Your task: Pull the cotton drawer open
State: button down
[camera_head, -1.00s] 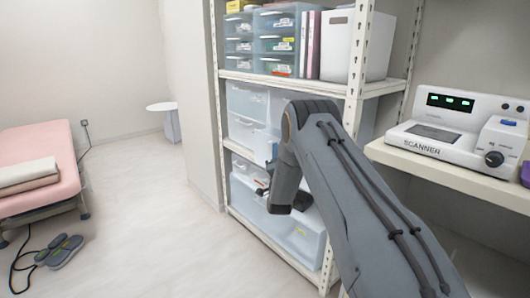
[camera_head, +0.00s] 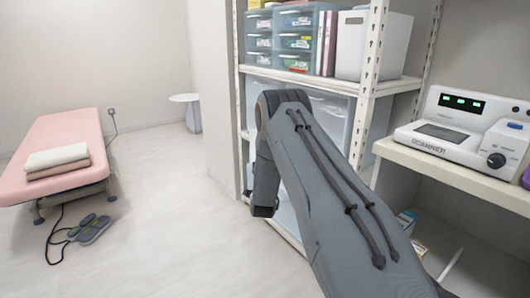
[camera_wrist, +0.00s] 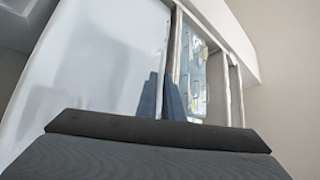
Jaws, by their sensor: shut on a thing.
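In the wrist view, the two dark fingers of my gripper (camera_wrist: 162,97) are shut at the edge of a pale translucent drawer (camera_wrist: 95,60), which I take to be the cotton drawer. Beside the fingers, a narrow framed strip shows pale greenish contents (camera_wrist: 194,75); I cannot tell how far the drawer is out.
The white shelf rack (camera_head: 368,86) holds small blue drawer units (camera_head: 279,42) and a white bin (camera_head: 373,45) on top. A scanner (camera_head: 462,130) stands on the right-hand counter. Floor between is clear.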

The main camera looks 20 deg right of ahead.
jog(key=c, duration=2.2)
grip_release()
jog(key=shift+v, duration=3.9)
